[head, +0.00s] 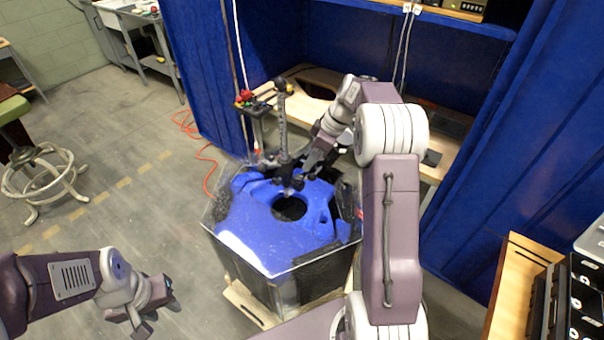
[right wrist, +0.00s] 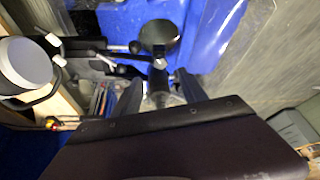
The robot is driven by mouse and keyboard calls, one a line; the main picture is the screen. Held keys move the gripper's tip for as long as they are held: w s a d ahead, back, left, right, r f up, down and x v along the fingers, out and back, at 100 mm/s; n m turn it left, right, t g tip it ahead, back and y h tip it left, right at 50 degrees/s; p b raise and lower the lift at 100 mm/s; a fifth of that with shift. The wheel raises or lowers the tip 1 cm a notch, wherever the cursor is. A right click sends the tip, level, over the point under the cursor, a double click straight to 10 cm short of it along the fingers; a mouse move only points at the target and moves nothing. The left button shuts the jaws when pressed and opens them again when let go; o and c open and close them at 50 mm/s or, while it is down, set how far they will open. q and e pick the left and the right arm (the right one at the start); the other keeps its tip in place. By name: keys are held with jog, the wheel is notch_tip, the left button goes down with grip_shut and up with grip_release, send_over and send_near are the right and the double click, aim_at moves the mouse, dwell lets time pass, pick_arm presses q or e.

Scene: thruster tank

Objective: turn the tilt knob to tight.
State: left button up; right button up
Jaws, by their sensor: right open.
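The tank (head: 285,240) is clear-walled with a blue top and a round dark hole. A dark upright mast (head: 283,125) stands at its back edge. My right gripper (head: 296,182) is at the mast's foot, just behind the hole. In the right wrist view its fingers (right wrist: 160,88) are apart, with a dark fitting and a small pale knob-like end (right wrist: 160,63) between or just beyond them. I cannot tell whether they touch it, or whether it is the tilt knob. My left gripper (head: 158,308) is open and empty above the floor, left of the tank.
A small stand with red and yellow items (head: 246,98) is behind the tank. Blue curtains (head: 205,70) and a wooden bench (head: 440,165) close off the back. An orange cable (head: 205,155) lies on the floor. A stool (head: 45,175) is far left.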

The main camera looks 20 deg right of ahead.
aim_at(299, 176)
jog(key=x, duration=0.8)
jog(key=shift+f, duration=0.25)
jog(key=shift+c, duration=0.3)
grip_shut()
